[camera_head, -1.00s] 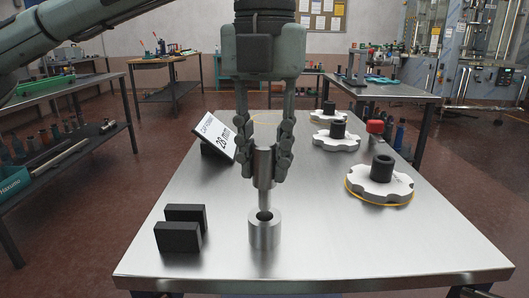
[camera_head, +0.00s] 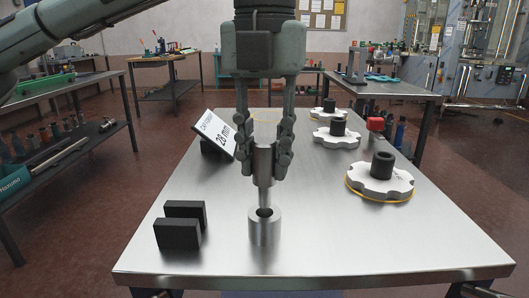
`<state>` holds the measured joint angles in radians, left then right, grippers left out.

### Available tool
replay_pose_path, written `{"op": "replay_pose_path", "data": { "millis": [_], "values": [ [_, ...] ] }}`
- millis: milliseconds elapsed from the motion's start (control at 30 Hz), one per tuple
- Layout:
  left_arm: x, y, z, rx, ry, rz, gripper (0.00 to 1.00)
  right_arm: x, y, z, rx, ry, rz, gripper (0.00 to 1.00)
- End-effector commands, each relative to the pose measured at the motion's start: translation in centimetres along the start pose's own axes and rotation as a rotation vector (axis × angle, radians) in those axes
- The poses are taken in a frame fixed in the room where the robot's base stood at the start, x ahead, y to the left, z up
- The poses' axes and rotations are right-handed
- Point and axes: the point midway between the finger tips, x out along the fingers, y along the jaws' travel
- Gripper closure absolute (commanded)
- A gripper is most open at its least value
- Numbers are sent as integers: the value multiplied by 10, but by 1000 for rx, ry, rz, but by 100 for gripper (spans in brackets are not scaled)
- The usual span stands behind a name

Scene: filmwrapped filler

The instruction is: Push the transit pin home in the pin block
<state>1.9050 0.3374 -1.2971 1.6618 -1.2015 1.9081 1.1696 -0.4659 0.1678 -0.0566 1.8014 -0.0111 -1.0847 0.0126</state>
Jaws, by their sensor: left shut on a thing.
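The transit pin (camera_head: 263,175) is a grey metal pin with a wide upper body and a thinner lower shank, held upright. My left gripper (camera_head: 264,150) is shut on its upper body. The pin block (camera_head: 265,230) is a short metal cylinder with a dark hole in its top, standing near the table's front. The pin's lower end is at the mouth of the hole; I cannot tell how far inside it is. Most of the shank shows above the block. My right gripper is not in view.
Two black blocks (camera_head: 179,231) stand left of the pin block. White lobed discs with black knobs (camera_head: 380,183) line the right side of the metal table (camera_head: 340,245). The front right is clear.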

Motion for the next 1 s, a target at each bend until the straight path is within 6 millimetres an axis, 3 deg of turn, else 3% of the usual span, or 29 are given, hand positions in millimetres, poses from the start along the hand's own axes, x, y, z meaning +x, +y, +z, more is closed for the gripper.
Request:
{"op": "replay_pose_path", "data": {
  "millis": [1000],
  "values": [
    [16, 0, 0, -1, 0, 0, 100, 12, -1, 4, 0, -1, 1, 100]
  ]
}}
